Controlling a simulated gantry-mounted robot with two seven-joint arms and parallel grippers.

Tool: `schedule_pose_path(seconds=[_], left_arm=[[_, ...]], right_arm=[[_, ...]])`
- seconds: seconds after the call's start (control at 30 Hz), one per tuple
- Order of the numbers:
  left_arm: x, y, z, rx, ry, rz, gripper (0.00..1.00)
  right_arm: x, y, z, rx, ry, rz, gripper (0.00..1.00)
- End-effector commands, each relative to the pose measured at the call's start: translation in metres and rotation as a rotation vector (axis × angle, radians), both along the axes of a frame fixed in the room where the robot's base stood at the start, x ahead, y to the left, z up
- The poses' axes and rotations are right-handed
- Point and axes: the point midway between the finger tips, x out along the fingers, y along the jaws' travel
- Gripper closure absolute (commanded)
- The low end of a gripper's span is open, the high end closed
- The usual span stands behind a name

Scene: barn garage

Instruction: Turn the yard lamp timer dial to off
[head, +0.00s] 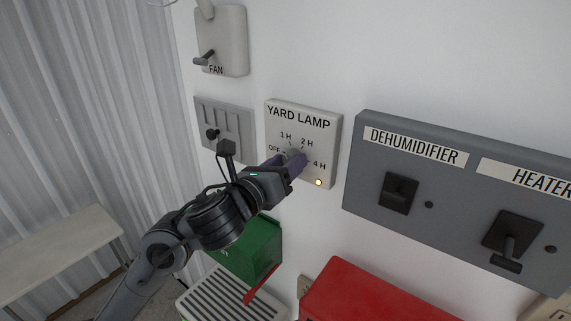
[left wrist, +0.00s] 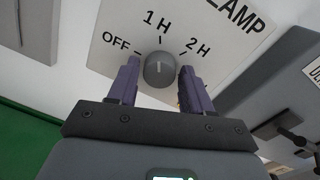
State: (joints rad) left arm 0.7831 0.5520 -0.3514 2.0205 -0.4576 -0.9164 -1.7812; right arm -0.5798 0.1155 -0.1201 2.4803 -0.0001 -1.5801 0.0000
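The yard lamp timer (head: 331,140) is a pale wall plate marked OFF, 1 H, 2 H and 4 H, with a small lit amber light at its lower right. Its round grey dial (left wrist: 160,70) shows in the left wrist view, with its pale pointer line toward the 1 H mark. In the head view my gripper mostly covers the dial. My left gripper (head: 296,160) is at the plate, its purple fingers on either side of the dial. In the left wrist view the gripper (left wrist: 160,82) shows narrow gaps beside the dial; contact is unclear. My right gripper is out of view.
A grey dehumidifier and heater panel (head: 440,222) juts out at right. A fan switch (head: 232,40) and a slotted lever plate (head: 238,120) are at left. A green box (head: 255,250) with a red lever and a red box (head: 370,295) are below.

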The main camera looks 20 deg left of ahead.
Motion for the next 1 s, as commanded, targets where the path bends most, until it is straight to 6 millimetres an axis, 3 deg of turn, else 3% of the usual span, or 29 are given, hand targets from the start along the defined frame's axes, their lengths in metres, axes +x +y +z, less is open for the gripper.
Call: schedule_pose_path(seconds=[0.03,0.27,0.67,1.0], left_arm=[[0.0,0.0,0.0,0.0,0.0,0.0,0.59],[0.0,0.0,0.0,0.0,0.0,0.0,0.92],[0.0,0.0,0.001,-0.077,0.022,0.001,0.92],[0.0,0.001,0.002,-0.334,0.093,0.001,0.92]], right_arm=[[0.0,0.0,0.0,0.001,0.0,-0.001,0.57],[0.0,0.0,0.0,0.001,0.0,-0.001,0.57],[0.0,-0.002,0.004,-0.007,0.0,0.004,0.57],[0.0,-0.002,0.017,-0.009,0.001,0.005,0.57]])
